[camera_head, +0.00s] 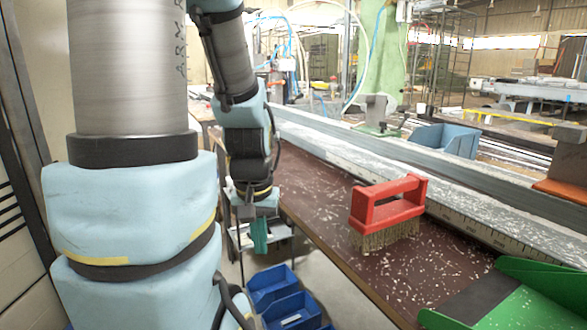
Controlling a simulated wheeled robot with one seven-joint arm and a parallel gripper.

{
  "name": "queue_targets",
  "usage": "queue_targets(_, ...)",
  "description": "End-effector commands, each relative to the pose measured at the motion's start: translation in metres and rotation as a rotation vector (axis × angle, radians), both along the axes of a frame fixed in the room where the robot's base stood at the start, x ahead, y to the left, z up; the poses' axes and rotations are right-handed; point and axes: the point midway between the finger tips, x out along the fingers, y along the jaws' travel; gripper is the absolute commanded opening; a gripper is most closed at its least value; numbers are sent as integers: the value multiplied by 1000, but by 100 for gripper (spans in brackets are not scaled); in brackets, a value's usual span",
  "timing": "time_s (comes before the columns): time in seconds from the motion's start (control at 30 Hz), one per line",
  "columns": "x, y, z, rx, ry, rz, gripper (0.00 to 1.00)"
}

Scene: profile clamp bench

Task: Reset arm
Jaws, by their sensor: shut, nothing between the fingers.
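My gripper (259,240) hangs at the end of my arm, left of the bench edge, pointing down. Its teal fingers are shut with nothing between them. It is apart from the bench and above the floor. My arm's links fill the left side of the view and hide what lies behind them.
A brown bench (330,210) strewn with pale chips holds a red-handled brush (388,205) standing on its bristles. A long metal profile (450,207) runs behind it. A green dustpan (530,310) lies at lower right. Blue bins (290,311) stand below the bench. Another blue bin (446,139) sits behind.

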Motion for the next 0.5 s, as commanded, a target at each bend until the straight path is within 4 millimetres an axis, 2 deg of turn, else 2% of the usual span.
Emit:
queue_targets(0.03,0,0,12,0,0,0,0)
queue_targets(0.27,0,0,49,0,0,0,0)
queue_targets(0.5,0,0,105,0,0,0,0)
